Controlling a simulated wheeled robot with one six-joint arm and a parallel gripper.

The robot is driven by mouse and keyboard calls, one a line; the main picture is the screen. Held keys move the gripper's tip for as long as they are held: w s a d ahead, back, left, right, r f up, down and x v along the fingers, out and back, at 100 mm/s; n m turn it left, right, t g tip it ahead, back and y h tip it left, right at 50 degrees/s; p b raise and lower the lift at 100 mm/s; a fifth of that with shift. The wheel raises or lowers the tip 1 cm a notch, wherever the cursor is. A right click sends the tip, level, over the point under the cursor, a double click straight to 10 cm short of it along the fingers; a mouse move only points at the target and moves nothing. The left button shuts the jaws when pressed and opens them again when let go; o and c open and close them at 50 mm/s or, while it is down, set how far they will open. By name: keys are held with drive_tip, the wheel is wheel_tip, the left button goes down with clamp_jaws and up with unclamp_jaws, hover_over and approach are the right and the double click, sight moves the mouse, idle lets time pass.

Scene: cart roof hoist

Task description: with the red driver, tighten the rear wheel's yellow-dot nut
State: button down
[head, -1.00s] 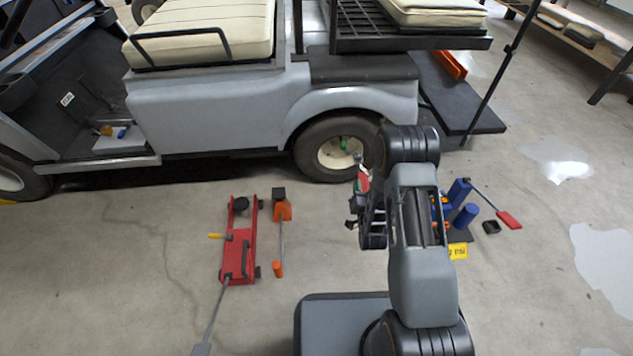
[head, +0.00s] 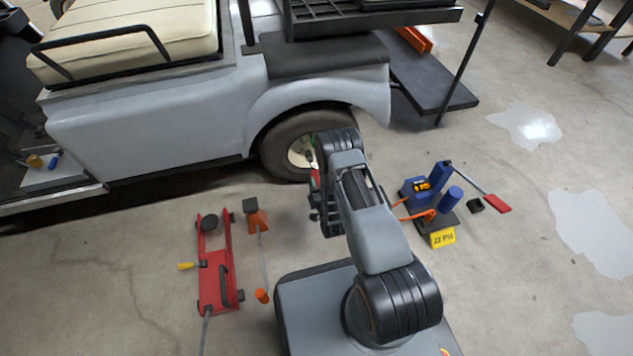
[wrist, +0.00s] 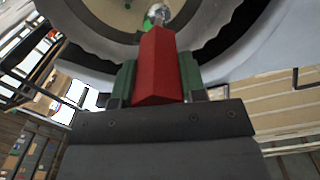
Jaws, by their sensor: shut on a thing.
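The rear wheel (head: 283,145) is under the grey cart's fender in the head view, its pale hub partly hidden behind my arm. My gripper (head: 316,192) is in front of the wheel there. In the wrist view, my gripper (wrist: 158,76) is shut on the red driver (wrist: 162,62), with green fingers on both sides of it. The driver points at the wheel (wrist: 225,42), and a shiny metal piece shows at its far end by the hub. A green part (wrist: 150,18) is beside that end. I see no yellow dot, and cannot tell whether the driver touches a nut.
A red floor jack (head: 216,265) and an orange-headed tool (head: 257,222) lie on the floor at left. A blue pump-like device (head: 440,180) with a yellow "22 PSI" tag (head: 443,238) stands at right. The floor farther right is mostly clear, with pale patches.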

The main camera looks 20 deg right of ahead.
sight(313, 171)
drive_tip(key=shift+w+a+f, duration=0.25)
drive_tip(key=shift+w+f, duration=0.6)
drive_tip(key=shift+f, duration=0.1)
drive_tip(key=shift+w+r+n, duration=0.2)
drive_tip(key=shift+w+n, duration=0.1)
drive_tip(key=shift+d, duration=0.1)
drive_tip(key=shift+w+b, duration=0.85)
drive_tip(key=shift+w, duration=1.4)
